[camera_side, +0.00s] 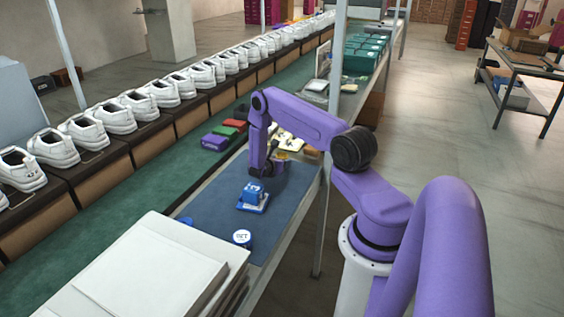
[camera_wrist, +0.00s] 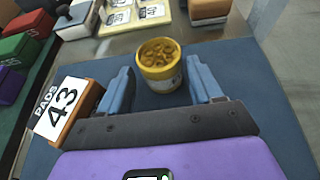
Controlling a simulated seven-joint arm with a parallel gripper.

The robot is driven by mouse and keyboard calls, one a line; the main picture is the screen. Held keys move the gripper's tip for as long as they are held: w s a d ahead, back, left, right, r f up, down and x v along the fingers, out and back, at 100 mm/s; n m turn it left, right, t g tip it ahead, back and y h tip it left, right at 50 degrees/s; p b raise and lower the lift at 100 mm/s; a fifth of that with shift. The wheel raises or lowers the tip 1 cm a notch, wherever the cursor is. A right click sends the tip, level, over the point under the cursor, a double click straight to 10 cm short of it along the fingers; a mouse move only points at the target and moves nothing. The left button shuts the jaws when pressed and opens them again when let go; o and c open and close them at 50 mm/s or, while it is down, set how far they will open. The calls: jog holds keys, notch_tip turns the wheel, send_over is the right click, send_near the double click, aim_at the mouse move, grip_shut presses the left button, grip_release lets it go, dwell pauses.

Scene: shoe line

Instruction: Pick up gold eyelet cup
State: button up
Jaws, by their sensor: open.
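The gold eyelet cup (camera_wrist: 160,75) stands upright on the blue mat in the wrist view. It is a round, open-topped yellow cup with a pale label on its side, filled with small gold pieces. My gripper (camera_wrist: 159,68) is open, with one blue finger to the left of the cup and one to the right. A gap shows on both sides, and neither finger touches it. I cannot tell how far the fingertips reach down beside it. In the side view I cannot make out the cup near my wrist.
A brown block labelled PADS 43 (camera_wrist: 66,110) sits close to my left finger. Numbered cards (camera_wrist: 120,15) and a tan-topped block (camera_wrist: 208,10) lie beyond the cup.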

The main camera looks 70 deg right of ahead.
jog(key=shift+x, duration=1.75)
jog(key=c, duration=0.8)
jog(key=shift+r, duration=0.1)
